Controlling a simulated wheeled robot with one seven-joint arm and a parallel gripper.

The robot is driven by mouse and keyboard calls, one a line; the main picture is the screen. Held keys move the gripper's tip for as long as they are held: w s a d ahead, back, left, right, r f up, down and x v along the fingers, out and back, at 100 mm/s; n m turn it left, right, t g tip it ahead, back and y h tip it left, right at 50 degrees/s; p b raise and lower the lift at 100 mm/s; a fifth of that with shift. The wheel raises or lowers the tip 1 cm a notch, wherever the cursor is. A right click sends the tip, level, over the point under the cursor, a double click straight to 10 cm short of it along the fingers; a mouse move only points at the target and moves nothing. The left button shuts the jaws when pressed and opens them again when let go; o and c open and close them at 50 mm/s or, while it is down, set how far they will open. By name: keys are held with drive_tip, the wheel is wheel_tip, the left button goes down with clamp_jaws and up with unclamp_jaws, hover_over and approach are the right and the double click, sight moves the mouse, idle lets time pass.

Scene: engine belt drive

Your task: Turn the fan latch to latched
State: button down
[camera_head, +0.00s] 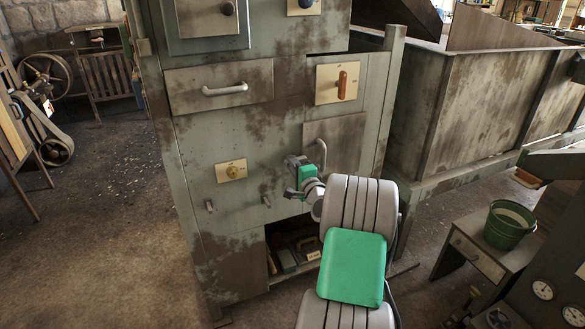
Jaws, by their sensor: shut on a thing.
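My gripper (291,178), with green and grey parts, is at the front of the worn grey-green cabinet (200,135), right of a small peg-like lever (266,200). It is shut on a small part at the cabinet front, probably the fan latch, which the fingers mostly hide. I cannot tell which way that part is turned. A second small lever (210,206) is farther left. An orange-red handle on a cream plate (342,84) is higher up. The plate markings are too small to read.
A door handle (320,152) is just above and right of my gripper. A drawer handle (225,89) is at upper left. An open shelf (290,250) with several items lies below. A green bucket (510,225) stands on a small table at right.

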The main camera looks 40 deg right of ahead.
idle(0.4)
drive_tip(key=c, duration=1.6)
unclamp_jaws()
drive_tip(key=shift+w, duration=0.1)
drive_tip(key=shift+c, duration=0.2)
drive_tip(key=v, duration=0.8)
drive_tip(key=shift+w, duration=0.1)
